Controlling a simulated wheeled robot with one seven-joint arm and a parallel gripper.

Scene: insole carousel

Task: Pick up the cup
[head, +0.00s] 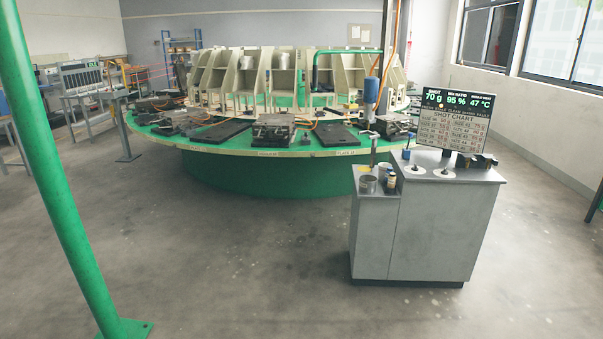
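A small grey metal cup (368,185) stands upright on the lower left top of the grey cabinet (445,235), at the right of the head view. A small brown bottle with a pale cap (391,181) stands just right of the cup. A dispensing spout on a thin post (373,150) rises behind the cup. The cup is small in the picture, so I cannot tell what is inside it. My gripper is not in view.
A display with a shot chart (453,119) stands on the cabinet's higher top. Behind is a large round green carousel (265,175) carrying moulds. A green post (55,180) stands at the left. The concrete floor (230,265) in front is clear.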

